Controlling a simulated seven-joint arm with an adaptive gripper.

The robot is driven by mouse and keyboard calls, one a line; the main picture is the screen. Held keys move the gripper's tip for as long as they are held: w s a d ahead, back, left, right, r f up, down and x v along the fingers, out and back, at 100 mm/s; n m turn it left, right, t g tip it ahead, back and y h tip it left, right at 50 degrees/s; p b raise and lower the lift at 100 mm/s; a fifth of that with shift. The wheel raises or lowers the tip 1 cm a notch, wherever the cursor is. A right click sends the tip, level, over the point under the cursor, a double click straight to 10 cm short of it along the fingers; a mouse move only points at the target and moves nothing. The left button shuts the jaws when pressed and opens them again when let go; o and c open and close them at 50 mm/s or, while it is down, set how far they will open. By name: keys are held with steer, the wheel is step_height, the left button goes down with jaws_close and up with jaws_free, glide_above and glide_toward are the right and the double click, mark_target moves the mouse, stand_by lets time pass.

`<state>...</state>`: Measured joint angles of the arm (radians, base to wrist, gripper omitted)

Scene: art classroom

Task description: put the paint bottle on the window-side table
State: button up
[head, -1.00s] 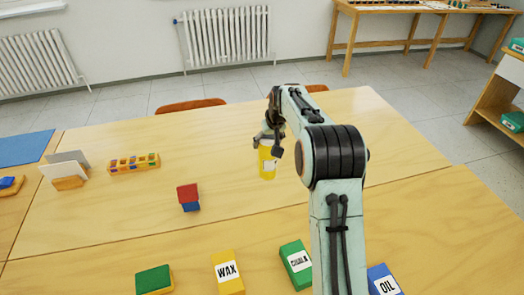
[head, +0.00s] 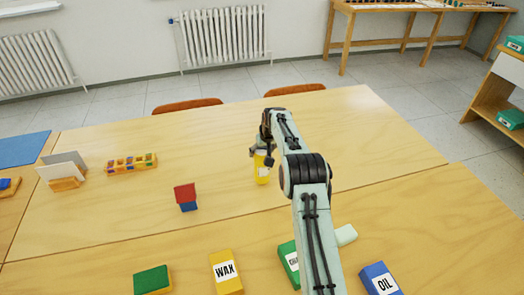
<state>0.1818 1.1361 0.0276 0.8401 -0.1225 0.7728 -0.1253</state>
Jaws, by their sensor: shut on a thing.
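The yellow paint bottle (head: 262,172) with a white label stands upright in my gripper (head: 262,156), over the far wooden table (head: 330,125), the one nearer the radiators and the window sill. My gripper is shut on the upper part of the bottle and hides its top. I cannot tell whether the bottle's base touches the tabletop or is slightly above it.
A red and blue block stack (head: 186,197) stands left of the bottle. Farther left are an orange paint rack (head: 132,163) and a card holder (head: 65,172). Green, WAX (head: 226,271), partly hidden green and OIL (head: 380,279) boxes line the near table. The far table's right side is clear.

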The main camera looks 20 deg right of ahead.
steer(key=o, duration=1.3)
steer(key=shift+f, duration=0.1)
steer(key=s+a+r+g, duration=0.1)
steer(key=s+a+r, duration=0.2)
steer(key=s+r, duration=1.15)
steer(key=s+a+g, duration=0.1)
steer(key=s+a, duration=0.1)
steer(key=s, duration=0.9)
steer(key=s+a+g, duration=0.1)
steer(key=s+a, duration=0.1)
steer(key=s, duration=0.9)
steer(key=s+a+g, duration=0.1)
steer(key=s+a, duration=0.1)
steer(key=s, duration=0.9)
steer(key=shift+s+a+r+n+g, duration=0.1)
steer(key=shift+s+n+g, duration=0.1)
steer(key=shift+n+g, duration=0.15)
